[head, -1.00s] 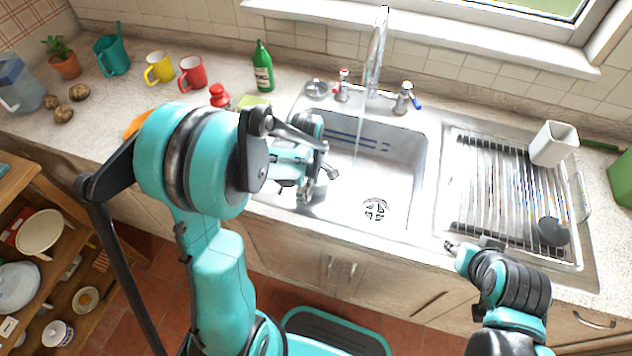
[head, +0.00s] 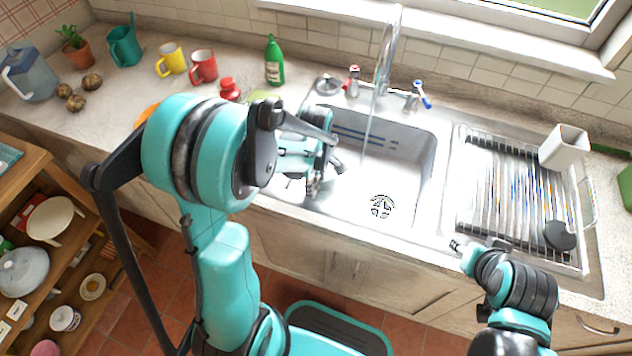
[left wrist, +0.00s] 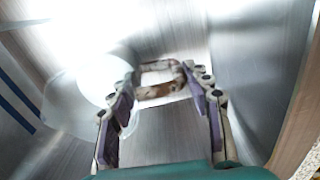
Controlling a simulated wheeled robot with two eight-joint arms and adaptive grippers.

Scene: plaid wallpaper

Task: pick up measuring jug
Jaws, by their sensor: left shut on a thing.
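A pale, see-through vessel, apparently the measuring jug (left wrist: 62,103), shows in the left wrist view inside the steel sink. It is blurred and partly washed out by glare. A brownish square loop, apparently its handle, lies between the fingers of my left gripper (left wrist: 158,82). The fingers are shut on it. In the head view my left gripper (head: 318,178) is over the left part of the sink (head: 405,205), and its own arm largely hides the jug. My right gripper (head: 468,247) is over the counter's front edge, below the drying rack; its finger gap is unclear.
Water runs from the tap (head: 387,50) into the sink. A drying rack (head: 470,215) with a white container (head: 563,148) stands at right. A green bottle (head: 274,62), red mug (head: 204,66) and yellow mug (head: 172,59) stand behind my left arm. A grey-blue pitcher (head: 32,82) stands far left.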

